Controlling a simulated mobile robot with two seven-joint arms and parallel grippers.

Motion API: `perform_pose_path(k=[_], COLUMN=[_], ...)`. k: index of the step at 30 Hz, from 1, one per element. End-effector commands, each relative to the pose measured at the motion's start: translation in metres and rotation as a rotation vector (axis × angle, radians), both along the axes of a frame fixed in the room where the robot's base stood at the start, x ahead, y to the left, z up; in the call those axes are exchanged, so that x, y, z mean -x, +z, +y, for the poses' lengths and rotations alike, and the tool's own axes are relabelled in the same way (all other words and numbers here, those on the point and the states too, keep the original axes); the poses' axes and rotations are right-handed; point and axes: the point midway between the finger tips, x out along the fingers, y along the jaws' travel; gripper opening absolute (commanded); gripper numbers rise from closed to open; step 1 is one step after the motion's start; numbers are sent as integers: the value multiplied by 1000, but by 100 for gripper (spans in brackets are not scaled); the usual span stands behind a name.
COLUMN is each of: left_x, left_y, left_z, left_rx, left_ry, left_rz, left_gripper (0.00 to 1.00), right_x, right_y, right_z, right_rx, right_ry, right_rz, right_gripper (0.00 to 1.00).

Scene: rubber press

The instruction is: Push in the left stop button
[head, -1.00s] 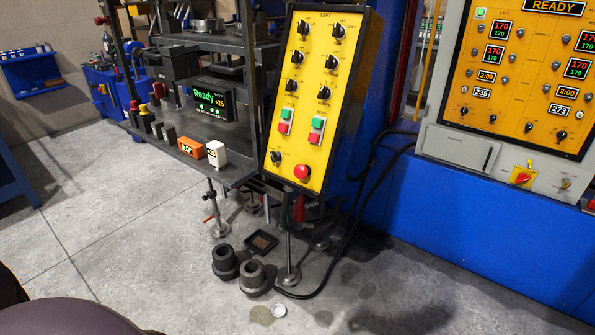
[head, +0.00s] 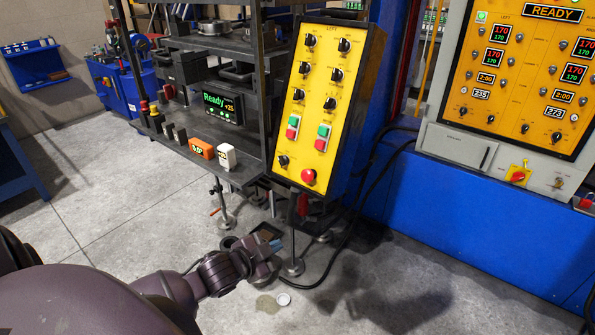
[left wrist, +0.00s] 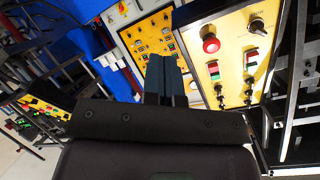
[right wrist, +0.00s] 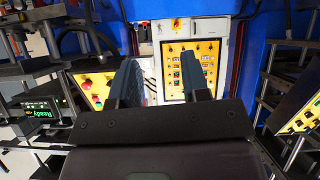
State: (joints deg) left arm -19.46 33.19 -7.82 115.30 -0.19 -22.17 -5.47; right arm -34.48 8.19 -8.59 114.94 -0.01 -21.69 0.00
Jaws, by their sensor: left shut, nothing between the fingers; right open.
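A yellow control panel (head: 315,110) stands in front, tilted in the head view. My right gripper (right wrist: 160,72) is open and empty, outside the head view.
A dark shelf rack (head: 245,60) with a "Ready" display (head: 220,104) stands left of the panel. A second yellow panel (head: 520,75) is on the right above a blue base (head: 450,220). Black cables (head: 375,180) hang behind the panel. The grey floor is open at front.

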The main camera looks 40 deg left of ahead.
Motion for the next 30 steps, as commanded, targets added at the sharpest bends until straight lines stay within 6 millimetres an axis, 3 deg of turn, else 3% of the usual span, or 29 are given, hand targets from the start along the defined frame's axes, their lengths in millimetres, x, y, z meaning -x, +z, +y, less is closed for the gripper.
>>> perform_pose_path(k=[1,3,11,21,30], left_x=[-10,-20,-49,-50,-50], left_y=[22,43,107,109,108], left_z=[9,20,56,65,64], left_rx=[-67,-161,-546,-838,-881], left_ry=[-27,-60,-178,-266,-281], left_rz=[-20,-41,-93,-92,-93], left_gripper=[0,0,0,0,0], right_x=[1,3,7,6,3], right_y=[9,14,23,18,21], right_z=[0,-1,-1,-1,-1], right_rx=[0,0,0,0,-1], right_ry=[-1,-2,-4,-4,-2], right_rz=[0,2,13,15,7], right_gripper=[43,43,43,43,43])
